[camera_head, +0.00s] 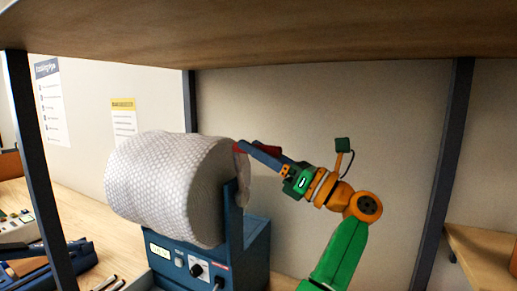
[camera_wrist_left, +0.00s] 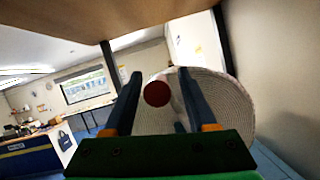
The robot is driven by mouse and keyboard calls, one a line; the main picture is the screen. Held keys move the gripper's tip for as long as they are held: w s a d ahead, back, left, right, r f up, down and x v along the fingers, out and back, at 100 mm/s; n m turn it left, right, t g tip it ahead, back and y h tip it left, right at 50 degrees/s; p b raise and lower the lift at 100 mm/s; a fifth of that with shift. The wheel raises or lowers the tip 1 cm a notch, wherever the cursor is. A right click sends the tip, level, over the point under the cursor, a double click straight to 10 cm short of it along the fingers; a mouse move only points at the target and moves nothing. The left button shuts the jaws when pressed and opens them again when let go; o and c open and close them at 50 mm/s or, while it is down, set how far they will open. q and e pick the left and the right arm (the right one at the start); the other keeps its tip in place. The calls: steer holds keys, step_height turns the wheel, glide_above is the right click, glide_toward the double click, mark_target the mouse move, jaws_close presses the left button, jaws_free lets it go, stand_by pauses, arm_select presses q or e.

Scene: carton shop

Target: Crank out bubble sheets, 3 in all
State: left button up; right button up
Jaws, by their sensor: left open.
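A large white bubble-wrap roll (camera_head: 165,185) sits on a blue machine (camera_head: 250,255) with a small lit display, a black dial and a side upright. My left gripper (camera_head: 245,146) is at the upper right end of the roll, its blue fingers pointing at it. In the left wrist view the open fingers (camera_wrist_left: 160,73) lie on either side of a round red knob (camera_wrist_left: 157,93), in front of the roll's end (camera_wrist_left: 225,105). I cannot tell whether a finger touches the knob. The knob is partly hidden by the fingers in the head view (camera_head: 266,148). The right gripper is not in view.
A wooden shelf board (camera_head: 270,30) runs close overhead, between dark posts (camera_head: 446,170). A wooden ledge (camera_head: 485,255) is at the right. A grey-white device (camera_head: 18,228) and a blue tray (camera_head: 50,272) stand at the left. A wall is close behind.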

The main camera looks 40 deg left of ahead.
arm_select(q)
steer(key=shift+d, duration=0.1)
steer(key=shift+d, duration=0.1)
steer(key=c, duration=0.3)
jaws_close()
stand_by(0.9)
